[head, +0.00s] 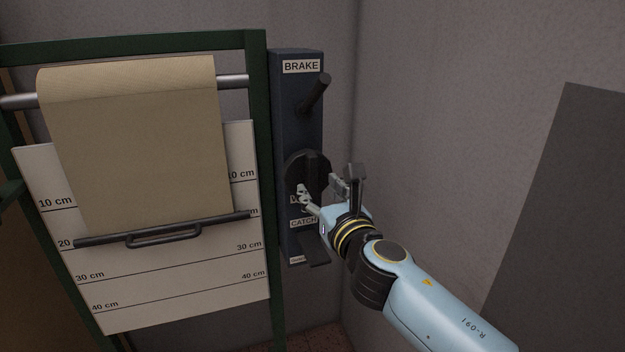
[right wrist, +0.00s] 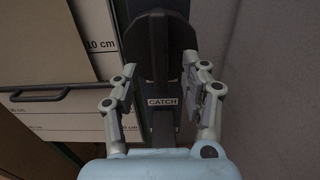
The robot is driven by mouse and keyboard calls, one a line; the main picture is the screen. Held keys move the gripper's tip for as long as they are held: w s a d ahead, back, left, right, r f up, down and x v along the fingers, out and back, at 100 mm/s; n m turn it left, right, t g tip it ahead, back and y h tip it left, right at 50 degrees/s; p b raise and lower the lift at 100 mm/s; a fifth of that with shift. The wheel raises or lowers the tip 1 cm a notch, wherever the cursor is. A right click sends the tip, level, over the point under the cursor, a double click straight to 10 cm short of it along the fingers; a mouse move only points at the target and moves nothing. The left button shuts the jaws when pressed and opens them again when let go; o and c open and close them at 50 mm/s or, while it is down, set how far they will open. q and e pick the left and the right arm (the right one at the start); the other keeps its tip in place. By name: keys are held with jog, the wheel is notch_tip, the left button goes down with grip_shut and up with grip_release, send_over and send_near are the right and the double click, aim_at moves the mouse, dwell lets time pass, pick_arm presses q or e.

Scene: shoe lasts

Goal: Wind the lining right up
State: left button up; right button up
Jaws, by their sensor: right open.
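The lining (head: 140,150) is a beige sheet hanging from a roller (head: 232,81) in front of a white scale board (head: 190,275). Its dark bottom bar with a handle (head: 160,236) hangs slightly tilted, near the 20 cm line at its left end. A dark blue post (head: 291,120) bears a BRAKE label, a black lever (head: 316,94), a dark round knob (head: 300,160) and a CATCH label. My right gripper (head: 322,188) is open at the knob. In the right wrist view, the knob's upright rib (right wrist: 159,50) lies between the open fingers; contact cannot be told. My left gripper is out of view.
A green frame (head: 258,150) surrounds the roller and board, beside the post. A small dark ledge (head: 313,257) juts out low on the post. Grey walls (head: 430,120) stand behind and right, with a darker grey panel (head: 570,220) at far right.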

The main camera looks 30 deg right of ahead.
aim_at(314, 183)
jog(key=shift+w, duration=0.15)
jog(key=shift+x, duration=0.95)
jog(key=shift+x, duration=0.85)
dwell(0.8)
jog(key=shift+s, duration=0.25)
jog(key=shift+c, duration=0.2)
grip_shut()
dwell(0.3)
